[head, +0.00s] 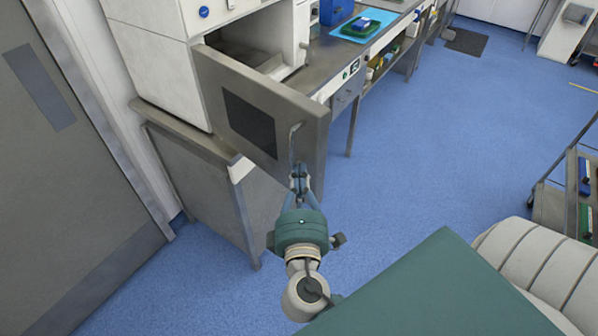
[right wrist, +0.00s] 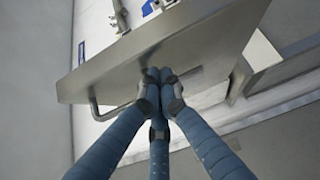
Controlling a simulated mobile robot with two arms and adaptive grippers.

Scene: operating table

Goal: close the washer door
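The washer door (head: 222,92) stands wide open. It is a grey metal panel with a dark square window and a long bar handle (head: 292,146) near its free edge. The white washer (head: 155,72) is behind it, its opening partly hidden by the door. My right gripper (head: 299,174) is at the lower part of the handle. In the right wrist view its fingers (right wrist: 159,76) are drawn together across the handle (right wrist: 108,113), in front of the door (right wrist: 130,66). The fingers hide the stretch of bar between them. My left gripper is not in view.
A steel counter (head: 318,62) with a blue mat (head: 347,27) and small items runs behind the door. A grey cabinet (head: 215,195) stands below the washer. Blue floor is clear right of the door.

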